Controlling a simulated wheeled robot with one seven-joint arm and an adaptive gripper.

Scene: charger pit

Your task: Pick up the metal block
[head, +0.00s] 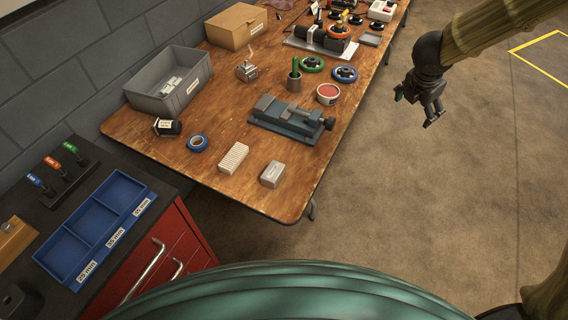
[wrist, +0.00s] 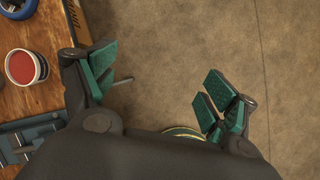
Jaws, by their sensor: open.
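A small grey block (head: 272,174), which looks like the metal block, lies near the front right corner of the wooden workbench (head: 255,195) in the head view. A pale ridged block (head: 233,158) lies to its left, apart from it. My gripper (head: 417,107) hangs over the open floor to the right of the bench, well away from the grey block. In the wrist view my gripper (wrist: 158,82) has its green-padded fingers wide apart, with only floor between them. The grey block does not show in the wrist view.
A blue-grey vise (head: 290,120), a tub of red stuff (head: 328,94) and a roll of blue tape (head: 198,143) stand behind the blocks. A grey bin (head: 170,95) is at the back left. A blue divided tray (head: 97,222) sits on the red cabinet (head: 165,262).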

